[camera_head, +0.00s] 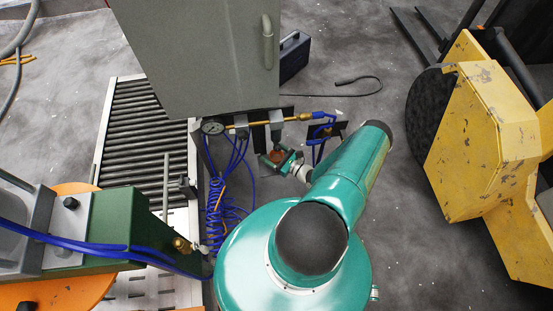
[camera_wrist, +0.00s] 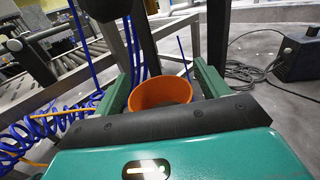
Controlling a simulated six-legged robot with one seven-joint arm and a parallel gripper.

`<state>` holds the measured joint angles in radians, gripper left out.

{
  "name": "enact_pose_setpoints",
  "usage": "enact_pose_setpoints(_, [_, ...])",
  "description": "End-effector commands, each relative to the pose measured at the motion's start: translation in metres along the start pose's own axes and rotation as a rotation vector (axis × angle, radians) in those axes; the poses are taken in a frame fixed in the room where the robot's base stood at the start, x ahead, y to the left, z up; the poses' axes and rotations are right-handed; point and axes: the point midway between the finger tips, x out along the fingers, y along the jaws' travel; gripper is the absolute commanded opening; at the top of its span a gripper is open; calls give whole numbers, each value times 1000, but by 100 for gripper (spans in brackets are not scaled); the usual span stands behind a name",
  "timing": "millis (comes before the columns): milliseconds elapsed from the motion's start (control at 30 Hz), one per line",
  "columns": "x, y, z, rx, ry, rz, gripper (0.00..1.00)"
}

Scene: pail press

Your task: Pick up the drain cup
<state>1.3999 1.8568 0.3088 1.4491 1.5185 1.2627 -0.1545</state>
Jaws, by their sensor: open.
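The drain cup (camera_wrist: 161,91) is an orange, open-topped cup in the middle of the wrist view. Its lower part is hidden behind the dark front edge of my gripper. My gripper (camera_wrist: 163,74) is open, with one green finger on each side of the cup. I cannot tell whether either finger touches it. In the head view, a small part of the orange cup (camera_head: 277,156) shows at my gripper (camera_head: 284,161), below the grey cabinet's lower edge; my arm and gripper cover part of that area.
A grey cabinet (camera_head: 200,60) stands just beyond the cup, with a gauge (camera_head: 212,126) and brass fitting at its base. Coiled blue hoses (camera_head: 217,207) hang left of my arm. A roller conveyor (camera_head: 145,130) is at left, a yellow machine (camera_head: 480,135) at right.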

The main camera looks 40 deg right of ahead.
Motion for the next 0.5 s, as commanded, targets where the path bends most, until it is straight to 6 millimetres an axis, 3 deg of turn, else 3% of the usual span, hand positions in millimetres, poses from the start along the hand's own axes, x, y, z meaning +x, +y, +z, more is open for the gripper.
enact_pose_setpoints(100, [-1, 0, 0, 0, 0, 0, 72])
enact_pose_setpoints(333, [-1, 0, 0, 0, 0, 0, 27])
enact_pose_setpoints(400, [-1, 0, 0, 0, 0, 0, 21])
enact_pose_setpoints(500, [-1, 0, 0, 0, 0, 0, 21])
